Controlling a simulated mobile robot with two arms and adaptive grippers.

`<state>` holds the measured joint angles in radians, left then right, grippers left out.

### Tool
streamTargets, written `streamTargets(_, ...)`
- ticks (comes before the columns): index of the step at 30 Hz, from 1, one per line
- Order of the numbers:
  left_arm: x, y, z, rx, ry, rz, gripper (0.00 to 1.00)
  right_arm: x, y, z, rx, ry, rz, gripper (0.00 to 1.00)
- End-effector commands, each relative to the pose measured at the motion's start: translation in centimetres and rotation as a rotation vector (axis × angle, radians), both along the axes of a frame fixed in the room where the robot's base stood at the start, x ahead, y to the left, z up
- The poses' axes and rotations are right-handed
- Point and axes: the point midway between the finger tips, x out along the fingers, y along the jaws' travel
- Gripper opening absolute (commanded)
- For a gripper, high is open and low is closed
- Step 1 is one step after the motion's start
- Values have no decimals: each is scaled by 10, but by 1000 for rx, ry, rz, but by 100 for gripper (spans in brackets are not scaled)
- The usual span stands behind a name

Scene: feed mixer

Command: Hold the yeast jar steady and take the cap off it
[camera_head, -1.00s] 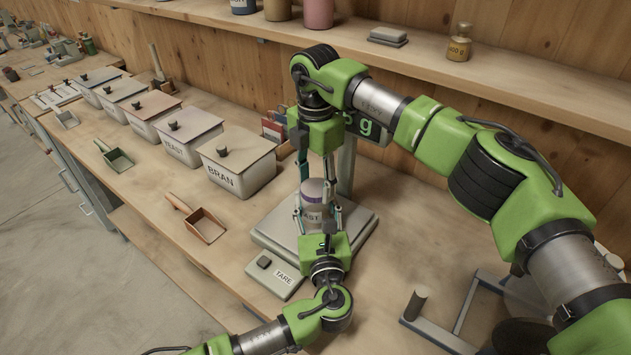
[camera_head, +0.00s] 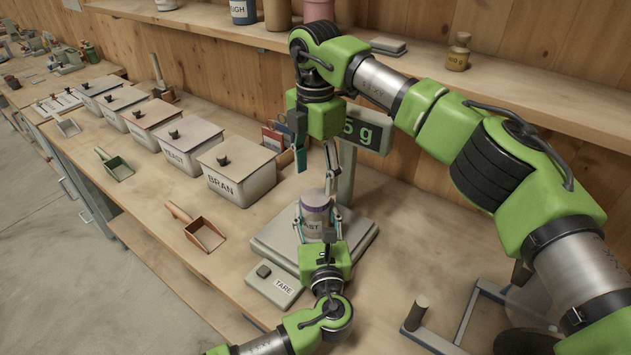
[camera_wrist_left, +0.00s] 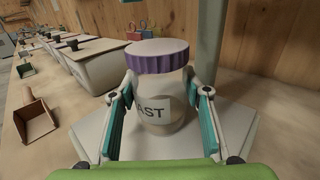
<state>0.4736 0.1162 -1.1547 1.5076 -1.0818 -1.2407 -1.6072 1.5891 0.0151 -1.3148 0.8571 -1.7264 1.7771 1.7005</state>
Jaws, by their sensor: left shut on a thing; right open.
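The yeast jar (camera_head: 314,219) stands upright on the scale plate (camera_head: 358,239); its label is partly hidden. Its purple cap (camera_head: 315,200) sits on its top; the left wrist view shows the cap (camera_wrist_left: 157,57) seated on the jar (camera_wrist_left: 161,106). My left gripper (camera_head: 319,228) is shut on the jar's body, one finger on each side below the cap. My right gripper (camera_head: 315,172) is open and empty, pointing down above the cap with its fingers spread wide.
The scale's display (camera_head: 366,132) stands behind my right gripper. The tare box (camera_head: 274,286) is in front. The bran bin (camera_head: 238,168) and a wooden scoop (camera_head: 203,234) are to the left. A metal frame (camera_head: 445,325) stands at the lower right.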

Motion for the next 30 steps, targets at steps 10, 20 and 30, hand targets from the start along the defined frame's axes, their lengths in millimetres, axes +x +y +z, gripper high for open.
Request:
streamTargets(10,0,0,-1,1,2,0,0,0,0,12,0,1,-150,58)
streamTargets(20,0,0,-1,1,2,0,0,0,0,-38,1,1,-151,58)
streamTargets(30,0,0,-1,1,2,0,0,0,0,-54,1,-2,-150,58)
